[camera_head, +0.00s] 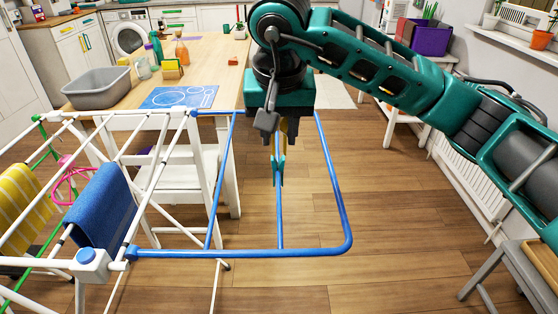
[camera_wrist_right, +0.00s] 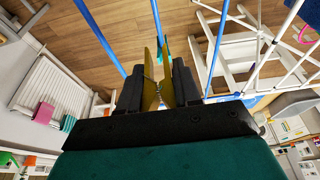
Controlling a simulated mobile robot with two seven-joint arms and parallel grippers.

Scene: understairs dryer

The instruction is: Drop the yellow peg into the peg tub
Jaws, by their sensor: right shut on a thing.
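My right gripper (camera_head: 279,132) hangs above the blue side rail frame of the drying rack, jaws pointing down. It is shut on the yellow peg (camera_head: 283,134). In the right wrist view the peg (camera_wrist_right: 148,84) stands between the dark fingers (camera_wrist_right: 157,80), its two legs spread apart beyond the tips. A teal piece (camera_head: 278,168), perhaps another peg, shows just below the gripper in line with the middle blue bar. I cannot identify the peg tub with certainty; a grey tub (camera_head: 98,92) stands on the wooden table, well to the left. My left gripper is not in view.
The white drying rack (camera_head: 150,170) fills the lower left, with a blue towel (camera_head: 105,205), a yellow striped cloth (camera_head: 18,205) and a looped pink thing (camera_head: 68,180). A purple box (camera_head: 431,38) stands at the upper right. Floor (camera_head: 400,235) is open right of the rack.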

